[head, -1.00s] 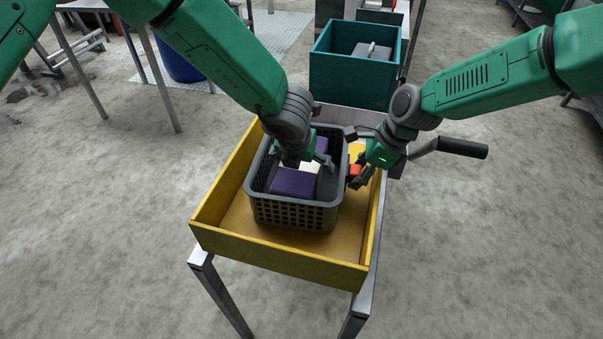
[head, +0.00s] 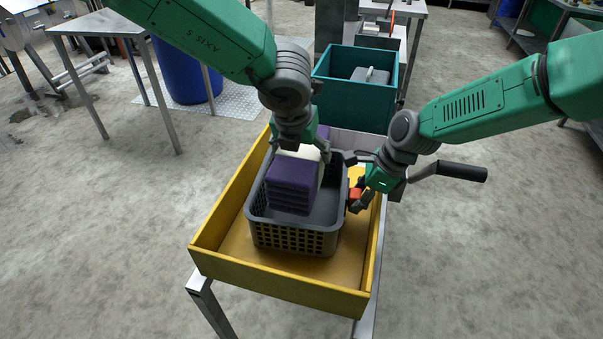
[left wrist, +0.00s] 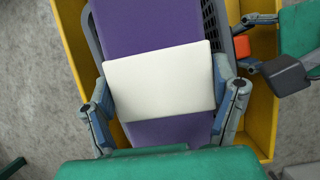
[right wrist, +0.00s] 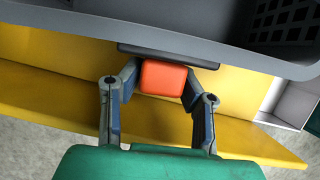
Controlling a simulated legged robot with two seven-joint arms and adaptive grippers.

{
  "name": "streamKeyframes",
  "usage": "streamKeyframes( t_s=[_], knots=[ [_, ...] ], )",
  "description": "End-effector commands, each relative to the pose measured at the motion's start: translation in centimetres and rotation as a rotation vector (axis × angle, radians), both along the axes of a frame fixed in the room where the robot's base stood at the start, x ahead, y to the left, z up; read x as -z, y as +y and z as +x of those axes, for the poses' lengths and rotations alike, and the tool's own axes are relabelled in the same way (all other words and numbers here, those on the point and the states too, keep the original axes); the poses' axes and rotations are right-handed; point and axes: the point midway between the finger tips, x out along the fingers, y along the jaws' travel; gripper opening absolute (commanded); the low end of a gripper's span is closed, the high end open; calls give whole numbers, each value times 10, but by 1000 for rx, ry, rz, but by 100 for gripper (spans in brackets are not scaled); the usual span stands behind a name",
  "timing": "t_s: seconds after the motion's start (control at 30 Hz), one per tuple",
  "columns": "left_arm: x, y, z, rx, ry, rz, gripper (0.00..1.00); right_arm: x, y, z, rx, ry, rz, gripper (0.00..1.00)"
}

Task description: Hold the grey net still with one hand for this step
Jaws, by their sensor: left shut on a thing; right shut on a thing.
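The grey net (head: 292,238) is a basket with holed walls, standing in the yellow tray. My right gripper (head: 356,193) is at its right side, shut on an orange block (right wrist: 163,78) against the net's wall. My left gripper (head: 300,152) is above the net, shut on a purple stack (head: 291,184) with a white band (left wrist: 160,80) around its middle. The stack is raised, its top above the net's rim and its lower part still within the rim's outline. The left wrist view shows the fingers on both sides of the band.
The yellow tray (head: 270,288) sits on a metal-legged stand. A teal bin (head: 345,95) with a grey object inside stands behind it. A dark handle (head: 460,172) juts out to the right. A blue drum (head: 186,75) and a metal table are at the back left.

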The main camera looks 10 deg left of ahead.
Motion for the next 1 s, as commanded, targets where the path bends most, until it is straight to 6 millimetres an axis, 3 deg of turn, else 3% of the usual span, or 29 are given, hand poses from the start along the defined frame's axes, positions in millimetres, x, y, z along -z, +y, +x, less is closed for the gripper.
streamKeyframes(
  t_s=[0.1, 0.3, 0.5, 0.77, 0.8, 0.83, 1.0],
  knots=[
    [-31, 0, 1, -1, -5, -5, 28, 0, 0, 0, 0, 0, 0, 0],
    [-64, 0, 1, 0, -3, -2, 28, 0, 0, 0, 0, 0, 0, 0],
    [-76, 0, 0, 1, -1, -1, 28, 0, 0, 0, 0, 0, 0, 0],
    [-77, 0, 0, 1, -1, -1, 28, 0, 0, 0, 0, 0, 0, 0],
    [-77, 0, 0, 1, -1, -1, 28, 0, 0, 0, 0, 0, 0, 41],
    [-77, 0, 0, 1, -1, -1, 28, 0, 0, 0, 0, 0, 0, 52],
    [-77, 0, 0, 1, -1, -1, 28, 0, 0, 0, 0, 0, 0, 55]
  ],
)
